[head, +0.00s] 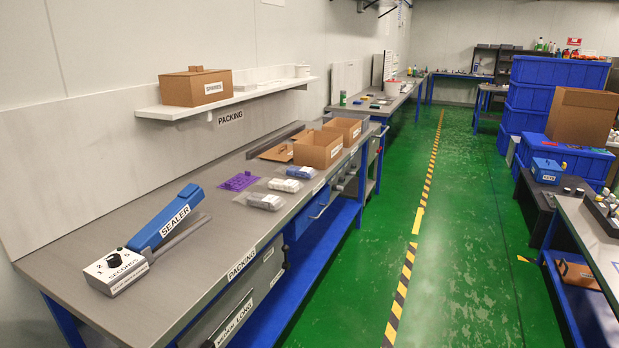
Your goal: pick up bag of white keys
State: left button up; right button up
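A small clear bag with white contents (285,185), which looks like the bag of white keys, lies flat on the packing table (130,210) near its front edge. It is the middle one of three bags in a row. A bag with blue contents (301,172) lies just behind it, and a bag with grey contents (264,201) lies just in front of it. The individual pieces inside are too small to make out. Neither of my grippers is in view.
A purple part (239,181) lies left of the bags. An open cardboard box (318,149) stands behind them, with another box (343,128) beyond. A blue and white sealer (150,243) sits at the near left. The green floor aisle (465,250) is clear.

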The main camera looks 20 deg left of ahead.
aim_at(289, 187)
jog(key=i+l+u, duration=0.15)
jog(key=i+u, duration=0.3)
jog(key=i+l+u, duration=0.3)
jog(key=u, duration=0.15)
jog(key=i+l+u, duration=0.3)
jog(key=u, duration=0.15)
jog(key=i+l+u, duration=0.2)
jog(key=l+u, duration=0.25)
jog(key=l, duration=0.1)
